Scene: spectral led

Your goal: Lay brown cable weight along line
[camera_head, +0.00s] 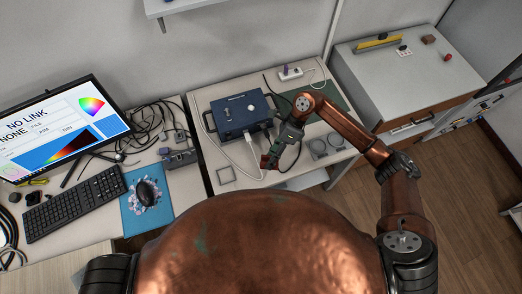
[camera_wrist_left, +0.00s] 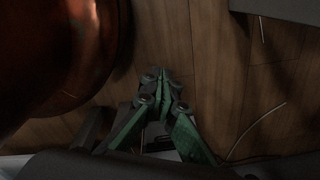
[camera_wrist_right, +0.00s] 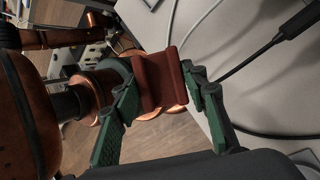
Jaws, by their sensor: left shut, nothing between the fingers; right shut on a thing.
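The brown cable weight, a reddish-brown block (camera_wrist_right: 160,82), sits between the green fingers of my right gripper (camera_wrist_right: 165,84) in the right wrist view. That gripper is shut on it. In the head view my right gripper (camera_head: 272,160) is over the front of the middle bench, right of the blue box; the weight is small and hard to make out there. My left gripper (camera_wrist_left: 163,78) is shut and empty above the wooden floor in the left wrist view; it is outside the head view. I cannot make out a marked line.
A blue box (camera_head: 242,115) with a white cable (camera_head: 251,140) stands on the middle bench. A square frame (camera_head: 226,174) lies near its front edge, and round grey parts (camera_head: 326,146) sit at right. A monitor (camera_head: 55,128) and keyboard (camera_head: 73,205) are left. A cabinet (camera_head: 415,80) stands right.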

